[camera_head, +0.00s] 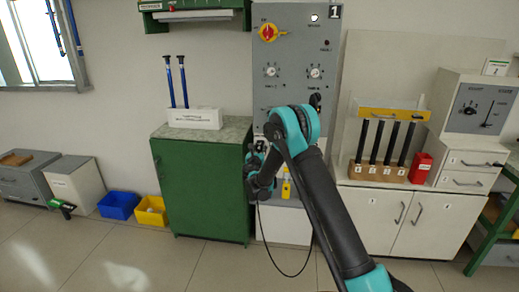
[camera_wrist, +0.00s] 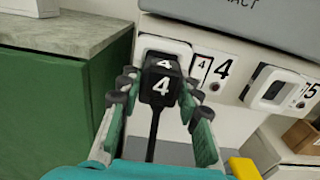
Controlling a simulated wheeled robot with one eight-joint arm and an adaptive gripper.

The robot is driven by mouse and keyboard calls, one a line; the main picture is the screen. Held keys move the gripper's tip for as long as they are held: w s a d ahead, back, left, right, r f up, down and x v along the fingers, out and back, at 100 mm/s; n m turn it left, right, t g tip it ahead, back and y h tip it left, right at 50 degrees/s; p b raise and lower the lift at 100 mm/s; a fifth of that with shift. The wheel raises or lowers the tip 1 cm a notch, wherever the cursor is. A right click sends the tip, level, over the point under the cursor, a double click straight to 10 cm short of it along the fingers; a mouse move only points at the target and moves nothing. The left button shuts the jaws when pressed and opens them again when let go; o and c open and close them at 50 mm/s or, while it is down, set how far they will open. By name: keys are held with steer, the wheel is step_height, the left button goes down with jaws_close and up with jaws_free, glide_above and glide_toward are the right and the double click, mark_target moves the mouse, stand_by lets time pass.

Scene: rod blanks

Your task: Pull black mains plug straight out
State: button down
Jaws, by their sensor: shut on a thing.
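The black mains plug (camera_wrist: 162,86), marked with a white 4, sits between the two fingers of my gripper (camera_wrist: 157,92) in the wrist view. My gripper is shut on its sides. Right behind the plug is the white-framed socket (camera_wrist: 166,45), beside a number 4 label. The plug hides most of the socket opening, so I cannot tell how deep it sits. The plug's black cable (camera_wrist: 153,135) runs down between the fingers. In the head view my gripper is in front of the grey panel (camera_head: 288,90), partly hidden by my arm, and the plug is not clear there.
Another socket (camera_wrist: 272,90), labelled 5, is to the right in the wrist view. A green cabinet (camera_head: 200,190) stands close on the left. A white cabinet (camera_head: 400,215) with several black rods in a wooden block (camera_head: 377,172) stands right. A cable (camera_head: 280,270) loops near the floor.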

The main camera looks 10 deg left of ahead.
steer(key=shift+s+a, duration=0.1)
steer(key=shift+s, duration=2.15)
steer(key=shift+s+a, duration=0.1)
steer(key=shift+s, duration=2.8)
